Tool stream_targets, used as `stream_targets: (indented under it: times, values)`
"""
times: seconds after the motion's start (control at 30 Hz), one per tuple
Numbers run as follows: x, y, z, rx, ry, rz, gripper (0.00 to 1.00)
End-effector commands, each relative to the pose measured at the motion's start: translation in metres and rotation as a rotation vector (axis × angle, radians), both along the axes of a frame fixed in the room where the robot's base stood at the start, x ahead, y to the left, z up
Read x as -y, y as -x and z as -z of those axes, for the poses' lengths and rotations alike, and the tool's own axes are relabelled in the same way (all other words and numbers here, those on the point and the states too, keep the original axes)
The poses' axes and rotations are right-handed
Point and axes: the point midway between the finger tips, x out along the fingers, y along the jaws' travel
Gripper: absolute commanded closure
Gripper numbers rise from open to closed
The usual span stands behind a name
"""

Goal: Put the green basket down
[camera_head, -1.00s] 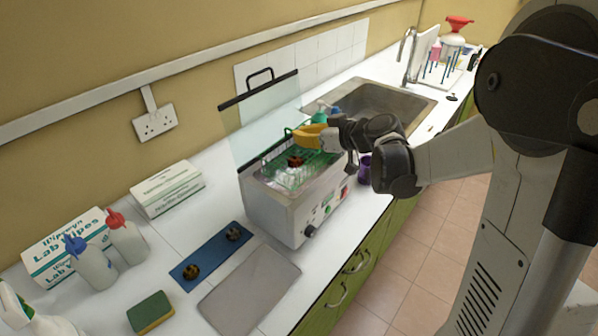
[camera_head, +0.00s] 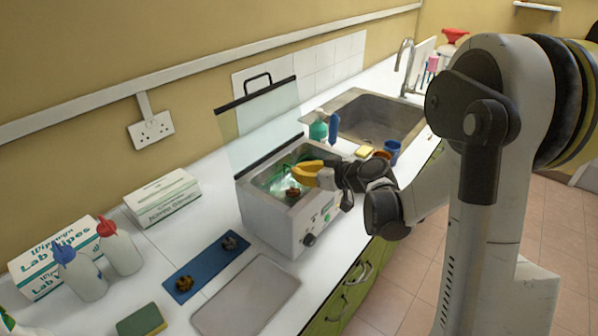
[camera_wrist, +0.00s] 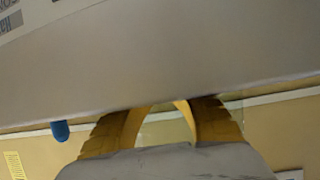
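My gripper (camera_head: 298,172), with yellow fingers, is over the open tank of the grey water bath (camera_head: 275,215). The green basket (camera_head: 283,181) shows only as a patch of green inside the tank, low between its walls and close below the fingers. A small reddish-brown part (camera_head: 293,192) shows in the tank by the basket. In the wrist view, the yellow fingers (camera_wrist: 168,106) arch toward each other, and their tips are hidden behind a large grey surface. Whether they grip the basket's handle is hidden.
The bath's glass lid (camera_head: 262,118) stands raised behind the tank. A blue mat (camera_head: 207,268) and a grey tray (camera_head: 248,295) lie to the left.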

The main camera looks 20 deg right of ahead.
Motion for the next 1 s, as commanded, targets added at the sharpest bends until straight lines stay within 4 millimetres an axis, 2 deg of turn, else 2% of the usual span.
stream_targets:
  times: [0.03, 0.1, 0.47, 0.57, 1.0]
  values:
    - [0.0, 0.0, 0.002, 0.0, 0.0, 0.0, 0.93]
    - [0.0, 0.0, 0.001, 0.0, 0.0, 0.0, 0.73]
    - [0.0, 0.0, -0.003, 0.0, 0.0, 0.0, 0.73]
    - [0.008, 0.011, -0.008, 0.0, 0.0, 0.003, 0.73]
    - [0.052, 0.081, -0.044, 0.0, 0.0, 0.003, 0.73]
